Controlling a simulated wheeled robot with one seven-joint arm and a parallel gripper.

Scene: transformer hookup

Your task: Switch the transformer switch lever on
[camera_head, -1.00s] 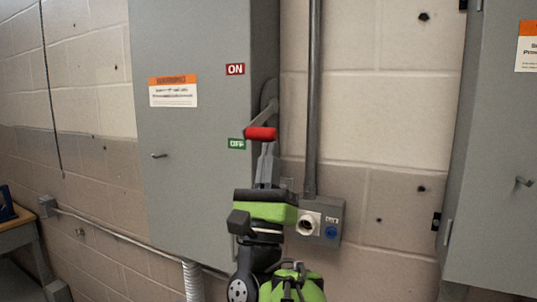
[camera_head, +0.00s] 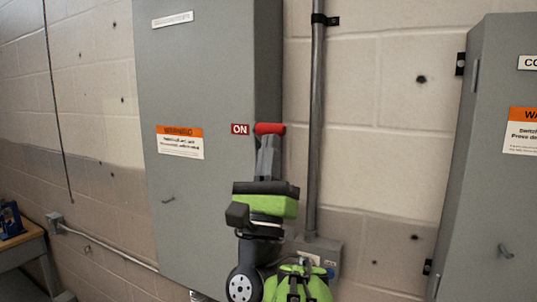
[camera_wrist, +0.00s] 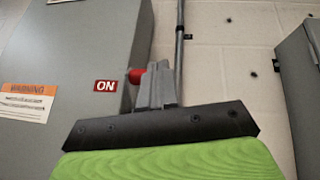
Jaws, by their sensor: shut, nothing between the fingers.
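The transformer switch lever has a red handle (camera_head: 270,128) on the right side of the tall grey cabinet (camera_head: 205,90). The handle is level with the red ON label (camera_head: 240,129), just right of it. My gripper (camera_head: 267,143) is shut and empty, with its fingertips right under the handle, seemingly against it. In the wrist view, the red handle (camera_wrist: 135,76) shows at the left of the grey fingers (camera_wrist: 157,84), partly hidden by them. The ON label (camera_wrist: 105,86) is further left. The green OFF label and the lever's arm are hidden.
A vertical conduit (camera_head: 316,110) runs down the wall right of the lever to a grey outlet box (camera_head: 325,258), partly behind my arm. A second grey cabinet (camera_head: 490,200) stands at the right. A workbench (camera_head: 22,238) is at the far left.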

